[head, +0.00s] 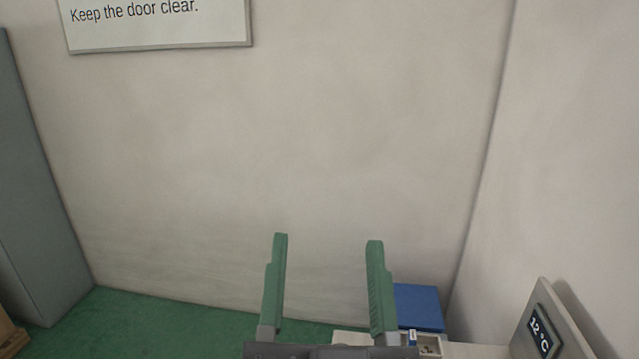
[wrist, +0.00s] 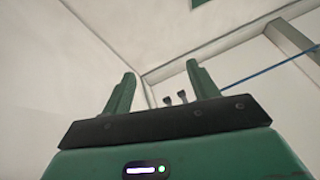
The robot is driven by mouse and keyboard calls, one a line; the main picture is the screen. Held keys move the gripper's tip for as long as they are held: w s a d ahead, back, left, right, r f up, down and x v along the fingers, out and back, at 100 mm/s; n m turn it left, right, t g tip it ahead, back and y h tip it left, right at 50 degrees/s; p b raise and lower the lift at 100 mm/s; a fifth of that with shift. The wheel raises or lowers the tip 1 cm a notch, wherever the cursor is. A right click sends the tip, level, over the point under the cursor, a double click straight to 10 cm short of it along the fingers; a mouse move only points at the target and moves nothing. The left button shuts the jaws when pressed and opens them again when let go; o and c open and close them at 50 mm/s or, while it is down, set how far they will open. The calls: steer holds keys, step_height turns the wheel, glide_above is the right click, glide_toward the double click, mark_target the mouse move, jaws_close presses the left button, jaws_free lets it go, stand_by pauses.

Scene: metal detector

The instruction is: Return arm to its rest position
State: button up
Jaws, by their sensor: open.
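My gripper (head: 325,240) is at the bottom middle of the head view, with its two green fingers pointing up and spread wide apart. Nothing is between the fingers. In the wrist view my gripper (wrist: 157,80) also shows open and empty, against pale walls and the upper part of the room. The rest of my arm is mostly out of view.
A grey cabinet (head: 35,190) stands at the left on the green floor (head: 150,318). A blue item (head: 418,307) and a light tray (head: 430,345) are behind and right of my gripper. A panel reading 12 °C (head: 543,335) is at lower right. A sign (head: 155,22) hangs on the wall.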

steer(key=s+r+n+p, duration=0.1)
steer(key=s+r+p, duration=0.1)
steer(key=r+p, duration=0.7)
steer(key=s+a+r+n+t+p, duration=0.1)
steer(key=s+r+p, duration=0.1)
steer(key=r+p, duration=0.7)
step_height(320, 180, up, 4)
steer(key=shift+r+t+y, duration=0.1)
steer(key=shift+t+y, duration=0.2)
steer(key=shift+y, duration=0.1)
steer(key=shift+c, duration=0.3)
stand_by(3.5)
